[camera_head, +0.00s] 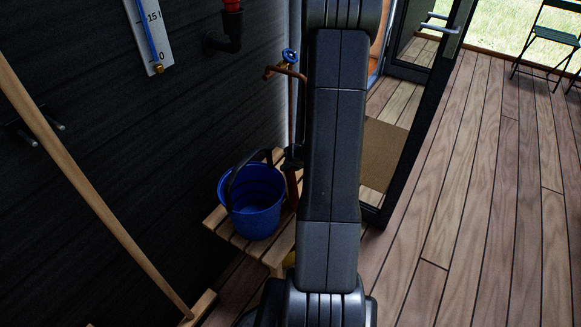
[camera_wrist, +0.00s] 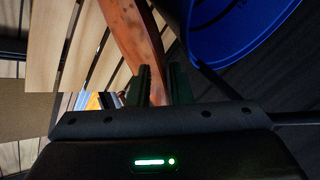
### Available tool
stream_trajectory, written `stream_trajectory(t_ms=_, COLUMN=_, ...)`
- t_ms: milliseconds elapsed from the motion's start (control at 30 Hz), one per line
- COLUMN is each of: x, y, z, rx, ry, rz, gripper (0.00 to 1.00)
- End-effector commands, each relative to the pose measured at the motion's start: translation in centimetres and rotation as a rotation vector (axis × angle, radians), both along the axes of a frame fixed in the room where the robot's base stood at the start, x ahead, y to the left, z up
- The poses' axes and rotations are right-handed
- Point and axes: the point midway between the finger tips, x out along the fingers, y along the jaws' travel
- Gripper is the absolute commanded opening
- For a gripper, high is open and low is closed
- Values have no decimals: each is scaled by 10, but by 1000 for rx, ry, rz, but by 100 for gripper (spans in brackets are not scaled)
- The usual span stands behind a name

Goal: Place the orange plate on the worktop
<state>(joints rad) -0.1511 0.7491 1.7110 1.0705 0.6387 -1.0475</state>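A reddish-orange curved piece, which looks like the orange plate seen nearly edge-on (camera_wrist: 133,38), runs between the fingers of my gripper (camera_wrist: 161,84) in the wrist view. The fingers appear to be shut on its rim. In the head view a narrow strip of the plate (camera_head: 292,188) shows upright beside the blue bucket, just below my gripper (camera_head: 292,158). My arm hides most of the plate and gripper there. I cannot tell whether the plate touches the bench. No worktop can be made out in either view.
The blue bucket (camera_head: 256,210) stands on a slatted wooden bench (camera_head: 226,230), close to my gripper. A tap (camera_head: 289,56) is on the wall above. A wooden pole (camera_head: 95,190) leans at left. An open glass door (camera_head: 420,110) stands right, with bare decking (camera_head: 480,200) beyond.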

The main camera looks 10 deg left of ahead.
Motion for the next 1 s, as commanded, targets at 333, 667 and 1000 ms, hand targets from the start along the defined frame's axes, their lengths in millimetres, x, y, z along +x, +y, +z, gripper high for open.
stream_trajectory(t_ms=333, x=0, y=0, z=1, rx=0, ry=1, rz=-1, gripper=29)
stream_trajectory(t_ms=667, x=-7, y=-23, z=39, rx=1, ry=-4, rz=-4, gripper=29)
stream_trajectory(t_ms=1000, x=-21, y=-60, z=89, rx=0, ry=-2, rz=-3, gripper=29)
